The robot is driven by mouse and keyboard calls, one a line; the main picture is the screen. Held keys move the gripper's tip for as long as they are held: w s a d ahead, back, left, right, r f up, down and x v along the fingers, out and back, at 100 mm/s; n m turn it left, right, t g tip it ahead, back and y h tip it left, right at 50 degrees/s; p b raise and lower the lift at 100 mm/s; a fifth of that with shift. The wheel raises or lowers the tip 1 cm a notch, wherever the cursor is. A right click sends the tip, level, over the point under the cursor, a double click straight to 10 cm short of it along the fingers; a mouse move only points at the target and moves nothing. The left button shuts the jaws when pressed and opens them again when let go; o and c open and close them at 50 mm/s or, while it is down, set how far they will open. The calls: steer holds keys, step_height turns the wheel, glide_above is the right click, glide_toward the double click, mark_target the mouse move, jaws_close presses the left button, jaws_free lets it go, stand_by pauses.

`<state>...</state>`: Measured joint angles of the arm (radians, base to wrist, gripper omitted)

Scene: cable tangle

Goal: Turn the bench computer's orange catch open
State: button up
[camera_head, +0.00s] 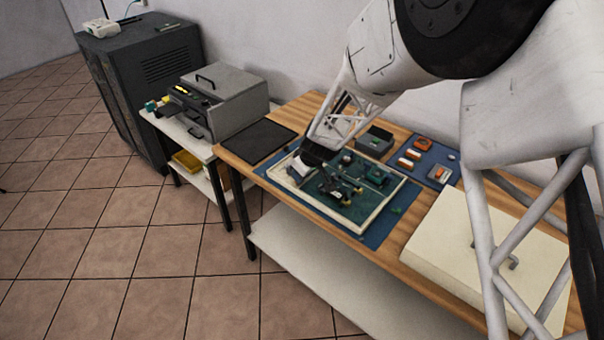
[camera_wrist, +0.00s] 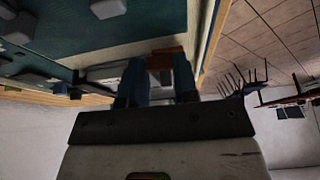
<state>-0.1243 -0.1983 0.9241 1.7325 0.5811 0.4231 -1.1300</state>
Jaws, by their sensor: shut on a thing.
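The bench computer (camera_head: 398,207) is a pale-rimmed open case with a green board, lying on a blue mat on the wooden bench. My gripper (camera_head: 305,166) is down at its left part in the head view and hides what is there. In the wrist view, my gripper (camera_wrist: 160,75) has its two dark fingers closed around an orange piece, the catch (camera_wrist: 167,52), at the case's edge. Only part of the catch shows between the fingertips; its turn angle cannot be told. The head view does not show the catch.
A dark flat pad (camera_head: 258,141) lies left of the case. A grey box (camera_head: 375,141) and a blue mat with orange parts (camera_head: 438,172) are behind it. A cream box with a handle (camera_head: 470,243) stands right. A grey machine (camera_head: 228,95) stands on the left table.

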steer(key=shift+n, duration=0.3)
steer(key=o, duration=0.9)
steer(key=shift+r, duration=0.1)
steer(key=shift+v, duration=3.8)
steer(key=shift+d, duration=0.15)
